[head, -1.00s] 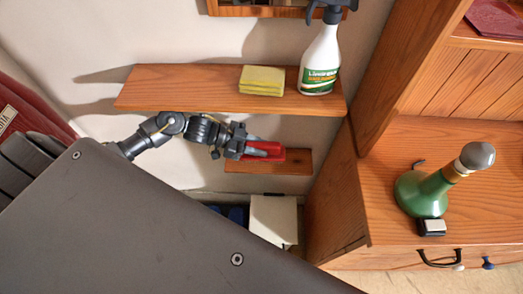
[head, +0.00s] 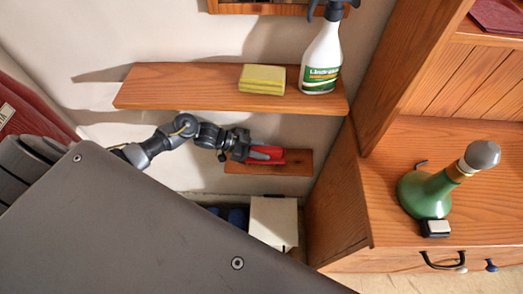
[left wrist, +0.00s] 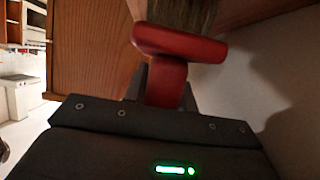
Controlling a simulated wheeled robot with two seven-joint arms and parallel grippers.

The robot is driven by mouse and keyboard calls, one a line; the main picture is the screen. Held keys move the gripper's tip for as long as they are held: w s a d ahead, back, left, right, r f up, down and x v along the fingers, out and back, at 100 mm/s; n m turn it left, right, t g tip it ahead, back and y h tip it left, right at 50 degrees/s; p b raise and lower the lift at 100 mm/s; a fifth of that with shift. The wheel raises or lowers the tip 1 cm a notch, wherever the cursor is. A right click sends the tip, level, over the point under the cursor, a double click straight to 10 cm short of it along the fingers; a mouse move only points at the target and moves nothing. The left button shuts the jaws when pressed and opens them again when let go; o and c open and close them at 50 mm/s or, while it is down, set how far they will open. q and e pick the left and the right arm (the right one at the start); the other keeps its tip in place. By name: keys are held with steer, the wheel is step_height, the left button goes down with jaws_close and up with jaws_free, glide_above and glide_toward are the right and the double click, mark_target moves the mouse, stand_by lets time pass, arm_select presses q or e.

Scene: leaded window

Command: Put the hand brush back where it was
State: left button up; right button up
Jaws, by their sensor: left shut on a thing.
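The hand brush has a red body and brown bristles. In the head view the red hand brush (head: 267,154) is at the lower small wooden shelf (head: 296,164); I cannot tell whether it touches the shelf. My left gripper (head: 248,153) is shut on the brush. In the left wrist view the brush (left wrist: 178,42) points away from my gripper (left wrist: 163,88), its red handle between the fingers and its bristles at the top edge. My right gripper is not in view.
A longer wooden shelf (head: 190,86) above holds a yellow sponge (head: 262,79) and a spray bottle (head: 321,60). A wooden cabinet (head: 335,200) stands close on the right, with a green bottle (head: 425,190) on it. A white box (head: 273,221) sits below the small shelf.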

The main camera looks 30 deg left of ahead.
arm_select(q)
steer(key=o, duration=1)
steer(key=shift+o, duration=0.2)
steer(key=v, duration=1.2)
steer(key=shift+b, duration=0.3)
